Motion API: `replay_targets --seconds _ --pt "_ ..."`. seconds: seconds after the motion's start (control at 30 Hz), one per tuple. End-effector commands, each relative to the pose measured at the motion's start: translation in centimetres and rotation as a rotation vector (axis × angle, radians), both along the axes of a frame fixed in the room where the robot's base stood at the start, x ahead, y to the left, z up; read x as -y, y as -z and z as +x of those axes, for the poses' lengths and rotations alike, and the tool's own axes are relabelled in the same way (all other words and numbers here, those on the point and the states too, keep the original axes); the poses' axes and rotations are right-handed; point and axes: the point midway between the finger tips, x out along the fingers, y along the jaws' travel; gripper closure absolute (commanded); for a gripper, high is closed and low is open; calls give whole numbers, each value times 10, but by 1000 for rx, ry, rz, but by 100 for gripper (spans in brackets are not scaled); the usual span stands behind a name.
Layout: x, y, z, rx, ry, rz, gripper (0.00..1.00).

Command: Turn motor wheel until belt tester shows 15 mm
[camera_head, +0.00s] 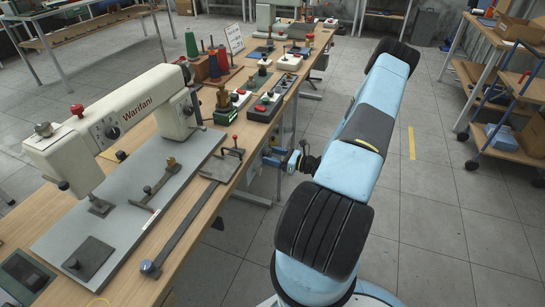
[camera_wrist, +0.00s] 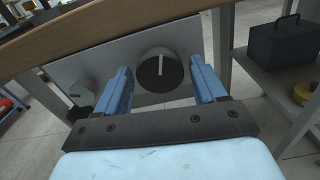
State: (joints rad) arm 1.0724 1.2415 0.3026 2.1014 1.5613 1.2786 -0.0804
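A round dark knob (camera_wrist: 158,71) with a white pointer line sits on a pale panel (camera_wrist: 112,58) below the table edge in the wrist view. The line stands nearly upright. It may be the motor wheel; I cannot be sure. My gripper (camera_wrist: 160,66) is open, with one blue finger on each side of the knob in the picture. I cannot tell whether the fingers touch it. In the head view my gripper (camera_head: 278,157) is at the right side of the workbench, below its top. I cannot make out a belt tester or any mm reading.
A white sewing machine (camera_head: 125,112) stands on the workbench (camera_head: 190,235), with thread spools and small control boxes behind it. A paler round fitting (camera_wrist: 80,91) is left of the knob. A dark toolbox (camera_wrist: 287,48) sits on a grey shelf at right.

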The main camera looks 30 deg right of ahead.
Motion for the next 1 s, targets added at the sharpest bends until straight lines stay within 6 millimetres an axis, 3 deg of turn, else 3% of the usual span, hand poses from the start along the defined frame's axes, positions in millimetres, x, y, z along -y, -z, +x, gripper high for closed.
replay_targets --seconds 0.07,0.47,1.0 --pt "0 0 0 0 0 0 38" --pt "0 0 0 0 0 0 76" --pt "0 0 0 -104 -1 132 77"
